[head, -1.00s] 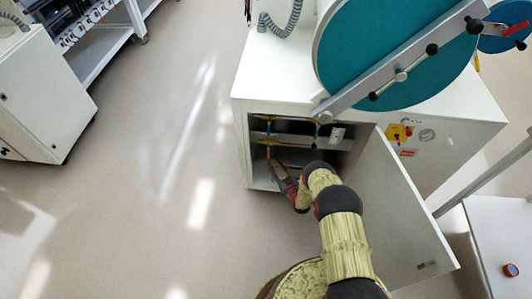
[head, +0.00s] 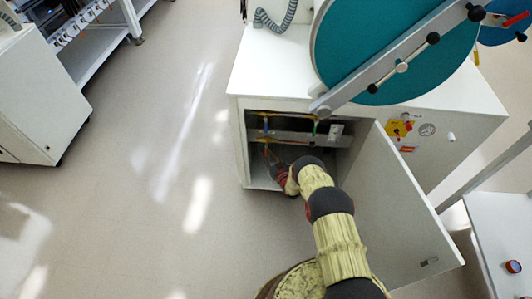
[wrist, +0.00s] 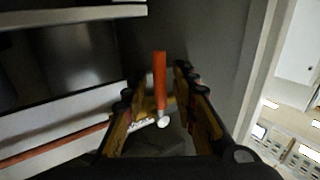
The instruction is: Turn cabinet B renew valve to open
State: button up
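An orange-red valve lever (wrist: 160,78) stands up from a small metal fitting (wrist: 163,122) in the wrist view. My gripper (wrist: 156,84) is open, with one finger on each side of the lever; contact is not visible. In the head view my gripper (head: 271,161) is inside the open compartment of the white cabinet (head: 400,120), at its left side. Yellow pipework with a blue piece (head: 265,124) and a green piece (head: 315,126) runs above it. The lever is hard to make out in the head view. No cabinet letter is readable.
The cabinet's open door (head: 395,205) stands to the right of my arm. A large teal round door (head: 370,45) with a grey bar is above. A pale side table (head: 498,225) is at right. The floor (head: 150,190) at left is clear.

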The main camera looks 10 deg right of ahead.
jog(key=shift+c, duration=0.9)
grip_shut()
